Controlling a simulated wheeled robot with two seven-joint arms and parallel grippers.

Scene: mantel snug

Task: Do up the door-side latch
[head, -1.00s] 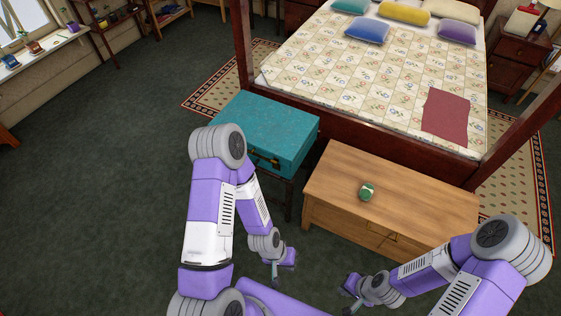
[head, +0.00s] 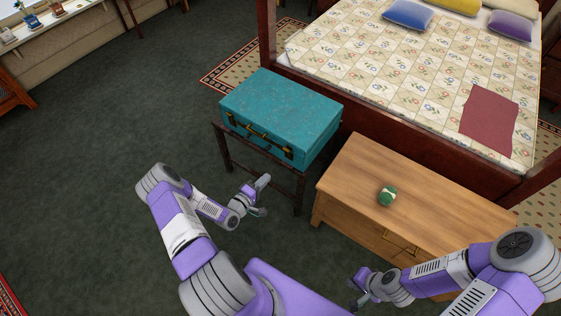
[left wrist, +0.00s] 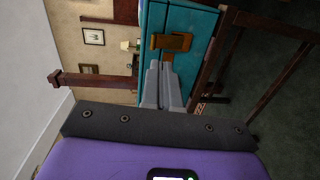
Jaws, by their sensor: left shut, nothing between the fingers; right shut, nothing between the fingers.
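A closed-looking teal suitcase (head: 285,105) lies on a dark wooden stand. Its front carries a brass latch at the left (head: 232,119), a handle (head: 257,131), and a brass latch at the right (head: 288,153). My left gripper (head: 264,181) is shut and empty, in front of and below the suitcase's right part. In the left wrist view its fingers (left wrist: 163,82) point at a brass latch (left wrist: 172,42); whether they touch it, and whether the latch is fastened, I cannot tell. My right gripper (head: 359,299) is shut and empty, low in front of the wooden chest. No door shows.
The wooden chest (head: 355,175) stands right of the suitcase, with a small green-and-white object (head: 386,196) on top. The bed (head: 400,70) is behind both. The stand's legs (head: 300,192) are near my left gripper. Open carpet (head: 120,120) lies to the left.

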